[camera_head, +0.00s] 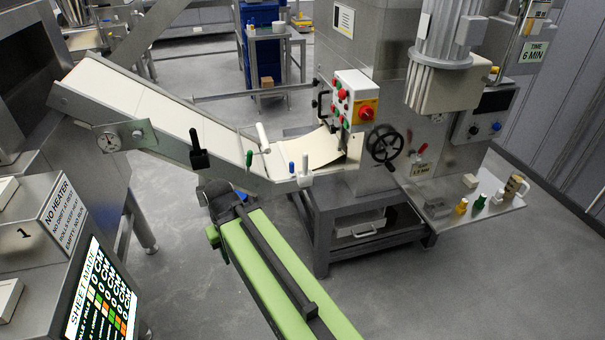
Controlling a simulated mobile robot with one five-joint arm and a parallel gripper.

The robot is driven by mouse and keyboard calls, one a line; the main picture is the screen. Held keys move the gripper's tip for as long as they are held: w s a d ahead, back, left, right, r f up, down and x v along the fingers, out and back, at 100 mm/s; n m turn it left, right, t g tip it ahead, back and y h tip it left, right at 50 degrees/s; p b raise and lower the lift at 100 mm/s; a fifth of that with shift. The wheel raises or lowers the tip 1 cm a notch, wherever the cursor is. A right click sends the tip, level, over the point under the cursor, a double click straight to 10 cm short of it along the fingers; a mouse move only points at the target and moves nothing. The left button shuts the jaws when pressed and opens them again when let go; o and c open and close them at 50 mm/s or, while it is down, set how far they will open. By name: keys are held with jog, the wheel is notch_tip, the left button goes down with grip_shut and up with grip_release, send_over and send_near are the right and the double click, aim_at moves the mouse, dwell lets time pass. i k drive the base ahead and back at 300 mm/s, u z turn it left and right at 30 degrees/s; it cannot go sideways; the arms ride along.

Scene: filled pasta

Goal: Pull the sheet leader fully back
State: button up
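A pale cream sheet (318,149) lies at the low right end of the sloping conveyor (165,112), its end curving up toward the machine's control box. I take this to be the sheet leader; a separate leader cannot be made out. A white rod-like handle (263,138) stands at the conveyor's far edge, just left of the sheet. My green arm reaches up from the bottom. My gripper (218,195), dark and small, is at its far end, by the conveyor's near side and left of the sheet. Its fingers are too unclear to tell open or shut.
A black lever (198,150) and blue and white knobs (304,170) stand along the conveyor's near edge. The control box (354,98) and black handwheel (384,145) are at the right. A shelf (470,205) holds small coloured items. Open floor lies at lower right.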

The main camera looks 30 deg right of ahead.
aim_at(290, 165)
jog(key=z, duration=0.2)
jog(key=k, duration=0.15)
jog(key=u, duration=2.9)
jog(key=k, duration=1.15)
jog(key=z, duration=2)
jog(key=i, duration=1.65)
jog(key=z, duration=0.1)
